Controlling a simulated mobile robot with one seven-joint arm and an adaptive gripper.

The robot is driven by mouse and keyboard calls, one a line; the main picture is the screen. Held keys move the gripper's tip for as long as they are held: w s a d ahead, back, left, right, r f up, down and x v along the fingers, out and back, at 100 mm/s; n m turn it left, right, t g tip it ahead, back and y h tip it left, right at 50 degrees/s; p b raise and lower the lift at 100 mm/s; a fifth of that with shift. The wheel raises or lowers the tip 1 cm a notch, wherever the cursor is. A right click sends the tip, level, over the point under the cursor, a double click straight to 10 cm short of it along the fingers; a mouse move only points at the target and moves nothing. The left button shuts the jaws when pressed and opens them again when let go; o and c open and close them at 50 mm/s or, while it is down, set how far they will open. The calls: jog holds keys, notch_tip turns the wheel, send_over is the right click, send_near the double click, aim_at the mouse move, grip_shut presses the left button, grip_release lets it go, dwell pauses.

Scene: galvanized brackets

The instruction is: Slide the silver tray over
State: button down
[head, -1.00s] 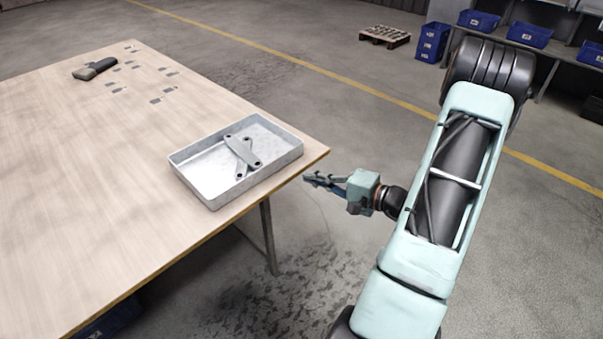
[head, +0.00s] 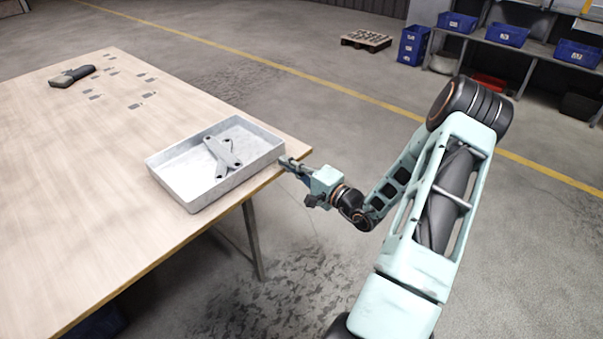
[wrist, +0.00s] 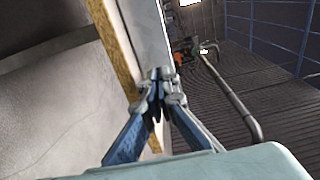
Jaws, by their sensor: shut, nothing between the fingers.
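The silver tray (head: 168,176) sits on the wooden table near its right corner in the head view, with grey brackets (head: 222,157) lying crossed inside it. My gripper (head: 284,160) is shut and empty, with its fingertips at the tray's right end, by the table edge. In the wrist view, my gripper's fingertips (wrist: 160,74) meet close beside the tray's grey wall (wrist: 150,35). I cannot tell whether they touch it.
The wooden table (head: 90,210) has free room to the left of the tray. Several small grey pieces (head: 135,106) and a dark handheld tool (head: 72,76) lie at its far end. A pallet (head: 366,40) and blue bins (head: 413,45) stand far off.

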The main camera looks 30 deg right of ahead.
aim_at(252, 168)
jog(key=shift+w+a, duration=0.35)
jog(key=shift+a, duration=0.45)
jog(key=shift+w+a, duration=0.3)
jog(key=shift+a, duration=0.5)
jog(key=w+a, duration=0.1)
jog(key=a, duration=0.1)
jog(key=w+a, duration=0.1)
jog(key=a, duration=0.1)
jog(key=w+a+b, duration=0.1)
jog(key=a, duration=0.2)
jog(key=shift+w, duration=0.3)
